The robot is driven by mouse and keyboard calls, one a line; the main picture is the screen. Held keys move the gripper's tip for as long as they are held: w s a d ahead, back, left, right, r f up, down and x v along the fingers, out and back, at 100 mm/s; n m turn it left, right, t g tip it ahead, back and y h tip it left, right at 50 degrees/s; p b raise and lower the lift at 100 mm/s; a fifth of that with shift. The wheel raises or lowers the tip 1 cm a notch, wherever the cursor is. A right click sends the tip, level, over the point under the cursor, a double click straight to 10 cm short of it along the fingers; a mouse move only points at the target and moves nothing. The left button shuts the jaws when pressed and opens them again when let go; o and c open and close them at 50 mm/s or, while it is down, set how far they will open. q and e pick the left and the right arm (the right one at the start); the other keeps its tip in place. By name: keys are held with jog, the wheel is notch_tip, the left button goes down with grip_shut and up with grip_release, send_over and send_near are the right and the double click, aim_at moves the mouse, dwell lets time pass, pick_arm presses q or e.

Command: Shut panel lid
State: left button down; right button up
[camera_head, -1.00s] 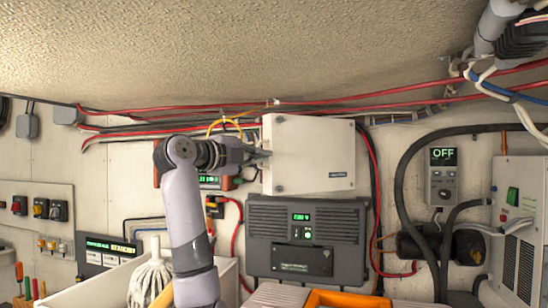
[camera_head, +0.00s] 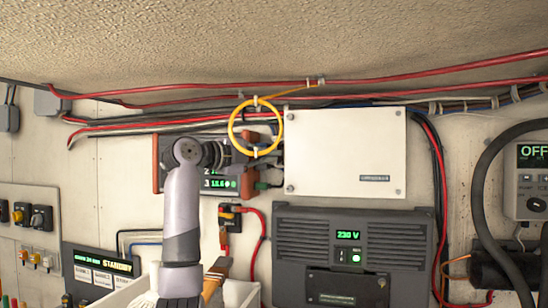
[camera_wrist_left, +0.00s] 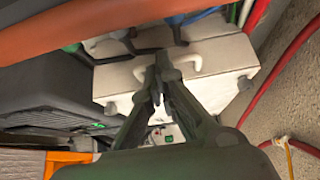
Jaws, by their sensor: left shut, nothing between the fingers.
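The panel is a white box with a flat lid (camera_head: 345,152), fixed on the wall right of my left arm in the head view. Its front face looks flat, with round fasteners at the corners and a small dark label. Whether the lid is fully seated is not clear. My left gripper (camera_head: 272,163) is at the box's left edge, partly hidden against dark parts and cables. In the left wrist view, the white box (camera_wrist_left: 215,95) has a pale handle-like loop, and my left gripper (camera_wrist_left: 162,62) is shut and empty with its tips close to it. Contact cannot be told.
A dark inverter (camera_head: 300,245) with a lit display is below the box. A looped yellow cable (camera_head: 234,125) hangs at its upper left. Red cables (camera_head: 440,92) run above. A grey control unit (camera_head: 532,185) is on the right.

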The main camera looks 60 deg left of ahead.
pick_arm(q)
jog(key=shift+a+r, duration=0.15)
jog(key=shift+a, duration=0.3)
jog(key=s+d, duration=0.2)
jog(key=s, duration=1)
